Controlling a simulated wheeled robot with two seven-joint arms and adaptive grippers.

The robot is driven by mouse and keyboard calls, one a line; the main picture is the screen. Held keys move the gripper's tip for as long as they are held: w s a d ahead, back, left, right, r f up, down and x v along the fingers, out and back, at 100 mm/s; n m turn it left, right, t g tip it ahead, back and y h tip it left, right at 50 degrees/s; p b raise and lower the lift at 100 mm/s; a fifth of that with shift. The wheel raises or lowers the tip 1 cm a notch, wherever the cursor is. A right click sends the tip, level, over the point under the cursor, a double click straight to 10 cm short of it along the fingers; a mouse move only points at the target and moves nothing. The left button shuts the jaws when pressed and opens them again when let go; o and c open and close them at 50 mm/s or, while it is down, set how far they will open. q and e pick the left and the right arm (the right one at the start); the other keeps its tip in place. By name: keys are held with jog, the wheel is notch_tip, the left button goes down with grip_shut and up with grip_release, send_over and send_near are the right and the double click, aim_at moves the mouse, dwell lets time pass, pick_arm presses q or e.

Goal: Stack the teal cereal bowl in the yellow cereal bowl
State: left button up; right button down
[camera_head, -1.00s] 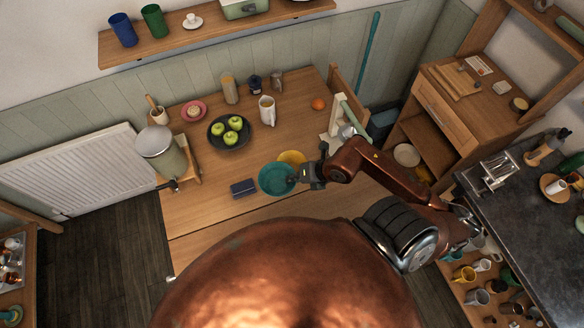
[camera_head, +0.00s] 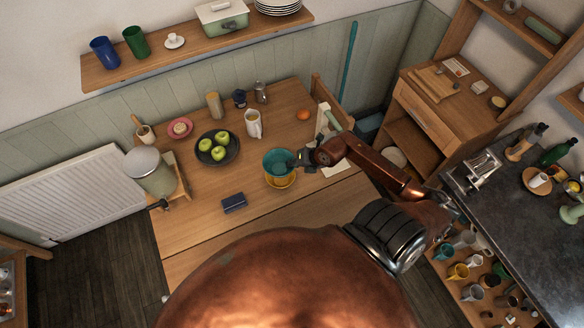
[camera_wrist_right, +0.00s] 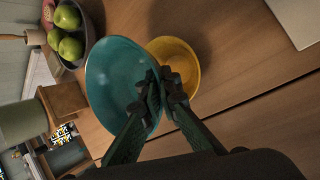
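The teal cereal bowl (camera_head: 279,161) is held by its rim in my right gripper (camera_head: 300,160). In the right wrist view the fingers (camera_wrist_right: 165,88) are closed on the edge of the teal bowl (camera_wrist_right: 112,80), which looks tilted in that view. The yellow cereal bowl (camera_head: 282,183) stands on the table, partly hidden by the teal bowl in the head view. In the right wrist view the yellow bowl (camera_wrist_right: 185,62) shows beside and beyond the teal one, its inside empty where visible. My left gripper is not in view.
A dark bowl of green apples (camera_head: 233,152) stands left of the bowls on the wooden table (camera_head: 200,235). A dark blue box (camera_head: 234,203) lies to the front left. A white sheet (camera_head: 338,168) lies to the right.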

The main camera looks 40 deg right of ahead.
jog(key=f, duration=0.3)
jog(key=shift+w+d+f, duration=0.2)
jog(key=shift+w, duration=0.1)
jog(key=shift+f, duration=0.3)
jog(key=shift+f, duration=0.6)
jog(key=c, duration=2.2)
grip_release()
jog(key=shift+o, duration=0.2)
jog(key=shift+r, duration=0.25)
jog(key=v, duration=1.2)
jog(key=shift+r, duration=0.35)
